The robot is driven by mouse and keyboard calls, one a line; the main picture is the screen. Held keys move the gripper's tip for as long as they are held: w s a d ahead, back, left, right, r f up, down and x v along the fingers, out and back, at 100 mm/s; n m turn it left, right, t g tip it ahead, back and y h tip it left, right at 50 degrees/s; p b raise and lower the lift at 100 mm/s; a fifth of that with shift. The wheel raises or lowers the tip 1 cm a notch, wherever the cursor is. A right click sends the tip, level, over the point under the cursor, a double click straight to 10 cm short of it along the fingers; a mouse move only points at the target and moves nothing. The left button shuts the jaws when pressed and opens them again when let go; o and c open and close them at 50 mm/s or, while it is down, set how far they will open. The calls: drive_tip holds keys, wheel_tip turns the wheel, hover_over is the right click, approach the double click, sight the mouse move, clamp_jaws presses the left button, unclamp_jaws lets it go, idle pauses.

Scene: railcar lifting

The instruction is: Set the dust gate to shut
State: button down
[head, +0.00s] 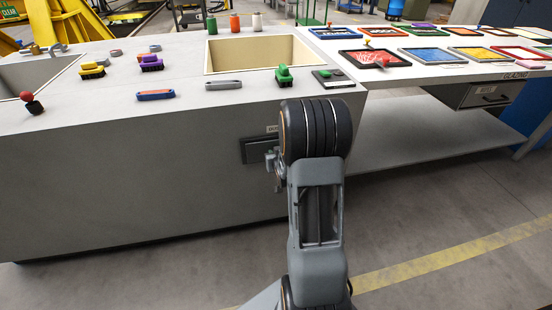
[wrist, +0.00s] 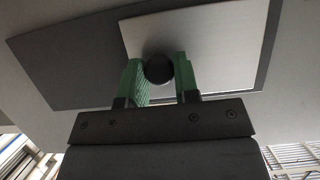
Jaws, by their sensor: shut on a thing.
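The dust gate is on the front face of the grey bench, under a small label partly hidden by my arm. In the head view its dark plate (head: 254,151) shows left of my arm. In the wrist view a lighter grey panel (wrist: 215,45) lies over a darker backing plate (wrist: 70,62), which stays bare on the left. A round black knob (wrist: 159,69) stands on the light panel. My gripper (wrist: 160,78) has its green fingers shut on the knob, one on each side. In the head view my gripper (head: 273,166) is mostly hidden behind my wrist.
The bench top (head: 190,110) holds brushes, a sunken basin (head: 262,54) and a red-knobbed lever (head: 30,102). A glazing table (head: 420,78) with coloured frames and a drawer (head: 484,94) stands at right. The floor in front is clear.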

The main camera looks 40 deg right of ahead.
drive_tip(key=shift+w+a, duration=0.2)
drive_tip(key=shift+a, duration=0.1)
drive_tip(key=c, duration=0.9)
unclamp_jaws()
drive_tip(key=shift+a, duration=0.15)
drive_tip(key=shift+o, duration=0.2)
drive_tip(key=p+v, duration=0.5)
drive_tip(key=v, duration=0.4)
drive_tip(key=shift+r+p, duration=0.25)
drive_tip(key=shift+p, duration=0.15)
